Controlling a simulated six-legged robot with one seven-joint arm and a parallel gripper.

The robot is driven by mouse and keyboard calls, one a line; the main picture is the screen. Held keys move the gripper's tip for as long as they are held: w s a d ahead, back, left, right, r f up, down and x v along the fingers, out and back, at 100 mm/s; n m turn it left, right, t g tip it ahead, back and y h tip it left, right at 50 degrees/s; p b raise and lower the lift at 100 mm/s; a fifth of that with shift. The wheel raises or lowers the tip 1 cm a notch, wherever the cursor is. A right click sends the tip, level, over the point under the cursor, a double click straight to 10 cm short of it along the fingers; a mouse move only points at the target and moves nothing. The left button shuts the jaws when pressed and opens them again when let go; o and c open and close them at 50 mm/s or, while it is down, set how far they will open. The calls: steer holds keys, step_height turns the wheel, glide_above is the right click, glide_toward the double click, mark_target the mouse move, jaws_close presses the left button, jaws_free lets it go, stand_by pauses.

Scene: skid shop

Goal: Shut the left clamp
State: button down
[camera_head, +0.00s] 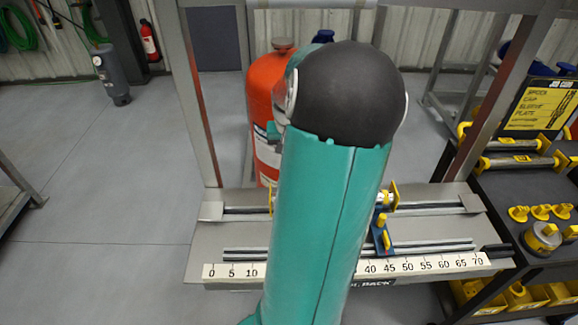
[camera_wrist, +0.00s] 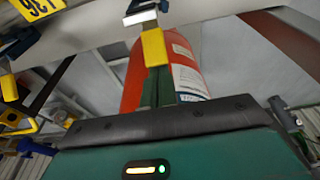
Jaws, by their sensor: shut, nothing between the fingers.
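A steel skid bench (camera_head: 205,255) with a numbered scale strip (camera_head: 430,264) spans the head view. On its rail a yellow bracket (camera_head: 271,201) shows just left of my teal arm. To the right of my arm are another yellow bracket (camera_head: 393,194) and a blue lever with a yellow tip (camera_head: 381,235). My arm covers the middle of the bench and hides much of any left clamp. My gripper (camera_wrist: 153,48) shows in the wrist view with its fingers together and yellow at the tips. A small blue and metal part (camera_wrist: 140,15) appears just beyond them; contact is unclear.
A red-orange tank (camera_head: 263,95) stands behind the bench; it also shows in the wrist view (camera_wrist: 184,60). Steel posts (camera_head: 200,95) rise at both sides. A dark cart (camera_head: 515,205) with yellow parts stands at the right. The floor at left is mostly clear.

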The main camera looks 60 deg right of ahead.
steer(key=shift+s+a+f, duration=0.2)
steer(key=shift+a+f, duration=0.05)
steer(key=shift+a, duration=0.1)
steer(key=shift+s+a, duration=0.3)
steer(key=shift+a, duration=0.3)
steer(key=shift+s+a, duration=0.3)
steer(key=shift+a, duration=0.3)
steer(key=shift+s+a, duration=0.3)
steer(key=shift+a, duration=0.25)
steer(key=shift+s+a, duration=0.3)
steer(key=shift+a, duration=0.25)
steer(key=shift+w+d, duration=0.1)
steer(key=d+v, duration=0.1)
steer(key=v, duration=0.6)
steer(key=shift+w+d+r, duration=0.2)
steer(key=shift+w+d, duration=0.3)
steer(key=shift+d, duration=0.1)
